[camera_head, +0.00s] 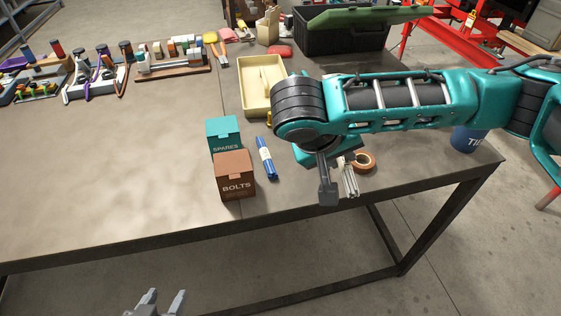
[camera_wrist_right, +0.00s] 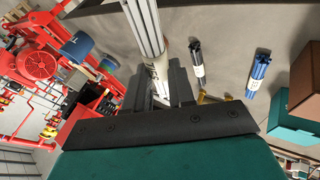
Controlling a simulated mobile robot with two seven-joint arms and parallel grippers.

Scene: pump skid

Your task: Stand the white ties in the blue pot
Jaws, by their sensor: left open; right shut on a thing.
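The white ties (camera_head: 350,179) are a pale bundle at the table's front edge, and show larger in the right wrist view (camera_wrist_right: 146,30) with a light band around them. My right gripper (camera_head: 335,184) is shut on this bundle; the wrist view shows its dark fingers (camera_wrist_right: 161,84) on either side. The blue pot (camera_head: 468,138), lettered, stands near the table's right end, partly behind my right arm. It appears to be the blue cylinder in the wrist view (camera_wrist_right: 80,44). My left gripper (camera_head: 163,302) is open and empty at the bottom, in front of the table.
A blue bundle (camera_head: 265,158) lies beside the SPARES box (camera_head: 223,133) and BOLTS box (camera_head: 235,174). A dark bundle (camera_wrist_right: 197,61) lies near it in the wrist view. The table's left front is clear.

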